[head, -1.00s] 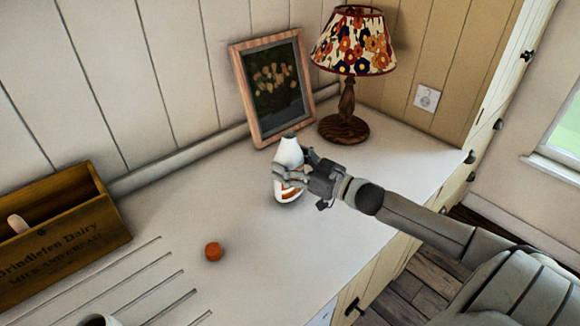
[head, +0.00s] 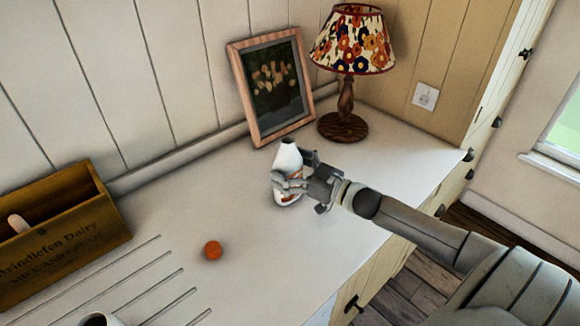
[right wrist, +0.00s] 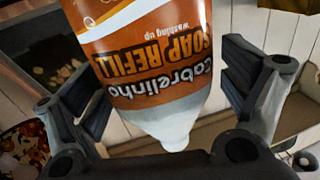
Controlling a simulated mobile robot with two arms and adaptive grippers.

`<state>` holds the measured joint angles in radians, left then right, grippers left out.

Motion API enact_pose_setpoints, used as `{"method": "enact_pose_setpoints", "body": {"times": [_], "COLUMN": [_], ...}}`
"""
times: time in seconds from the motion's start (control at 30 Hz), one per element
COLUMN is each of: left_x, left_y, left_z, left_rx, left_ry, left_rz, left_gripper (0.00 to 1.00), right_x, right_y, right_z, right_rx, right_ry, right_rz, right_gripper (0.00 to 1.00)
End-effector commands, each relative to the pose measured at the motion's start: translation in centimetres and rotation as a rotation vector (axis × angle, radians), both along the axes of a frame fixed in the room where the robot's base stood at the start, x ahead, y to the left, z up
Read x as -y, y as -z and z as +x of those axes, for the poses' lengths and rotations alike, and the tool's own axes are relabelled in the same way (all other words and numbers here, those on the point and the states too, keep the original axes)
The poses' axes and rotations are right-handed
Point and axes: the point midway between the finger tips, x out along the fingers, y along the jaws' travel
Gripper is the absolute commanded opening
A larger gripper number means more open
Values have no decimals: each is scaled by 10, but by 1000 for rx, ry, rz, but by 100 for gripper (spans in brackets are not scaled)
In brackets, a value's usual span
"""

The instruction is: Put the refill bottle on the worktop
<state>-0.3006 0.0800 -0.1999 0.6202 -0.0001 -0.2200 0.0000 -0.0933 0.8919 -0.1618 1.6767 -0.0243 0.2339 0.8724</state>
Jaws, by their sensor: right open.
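The refill bottle (head: 288,157) is white with an orange label and a narrow pale neck. It stands upright on the worktop (head: 330,250), in front of the picture frame. My right gripper (head: 291,175) is around the bottle's body with its fingers open. In the right wrist view the bottle (right wrist: 150,65) shows upside down, label facing the camera, between the two spread fingers, with gaps beside it. The fingers hide part of the bottle in the head view. My left gripper is not in view.
A lamp (head: 346,85) and a picture frame (head: 240,80) stand behind the bottle. An orange round thing (head: 213,250) lies to the left. A wooden crate (head: 70,235) stands at the far left by drainer grooves. The worktop right of the gripper is clear.

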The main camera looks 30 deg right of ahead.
Motion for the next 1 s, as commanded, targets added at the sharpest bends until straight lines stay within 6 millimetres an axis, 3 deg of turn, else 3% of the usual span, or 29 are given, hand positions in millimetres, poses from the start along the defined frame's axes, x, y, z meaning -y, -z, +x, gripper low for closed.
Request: {"method": "enact_pose_setpoints", "body": {"times": [0.27, 1.0], "left_x": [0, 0], "left_y": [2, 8], "left_z": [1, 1], "left_rx": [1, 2], "left_ry": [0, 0], "left_rz": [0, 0], "left_gripper": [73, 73], "right_x": [5, 38], "right_y": [1, -1], "right_z": [-13, -99], "right_rx": [-4, -2], "right_ry": [1, 1], "right_rz": [0, 0], "right_gripper": [94, 94]}}
